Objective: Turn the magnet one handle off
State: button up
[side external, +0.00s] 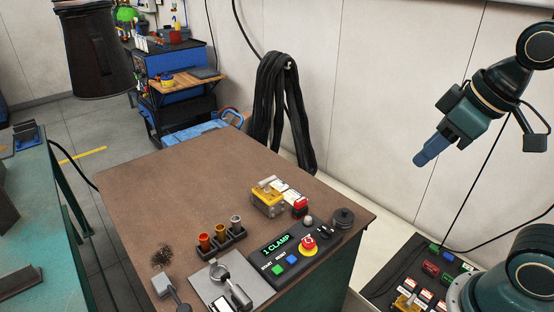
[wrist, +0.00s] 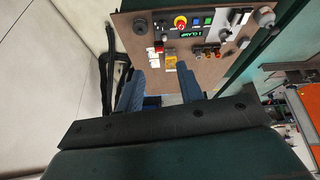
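No label reading magnet one can be made out, and I cannot tell which part is its handle. A yellow block with a clear cover (side external: 268,198) sits on the brown table, with a red-topped part (side external: 300,206) beside it. In the wrist view the yellow block (wrist: 171,62) appears beyond and between my fingertips. My gripper (side external: 422,158) hangs in the air right of the table, apart from everything and pointing down-left. Its blue fingers are spread with nothing between them in the wrist view (wrist: 160,68).
A control box (side external: 290,252) reading 1 CLAMP has a red stop button (side external: 308,244). A rack of coloured cups (side external: 220,240) and a clamp plate (side external: 212,285) stand near it. A low dark panel (side external: 385,283) with labelled parts lies at lower right. The table's far left is clear.

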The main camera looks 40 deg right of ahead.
jog(key=w+r+n+g, duration=0.15)
jog(key=w+n, duration=0.25)
jog(key=w, duration=0.5)
jog(key=n+g, duration=0.2)
jog(key=n, duration=1)
send_over(267, 179)
jog(key=s, duration=0.3)
notch_tip(267, 179, down, 13)
jog(key=shift+s+f, duration=0.1)
jog(key=shift+f, duration=0.1)
jog(key=shift+w+f, duration=0.45)
jog(key=shift+f, duration=1.8)
jog(key=shift+w+f, duration=0.45)
jog(key=shift+f, duration=1.75)
jog(key=shift+w+f, duration=0.45)
jog(key=shift+f, duration=1.8)
jog(key=shift+c, duration=0.5)
grip_shut()
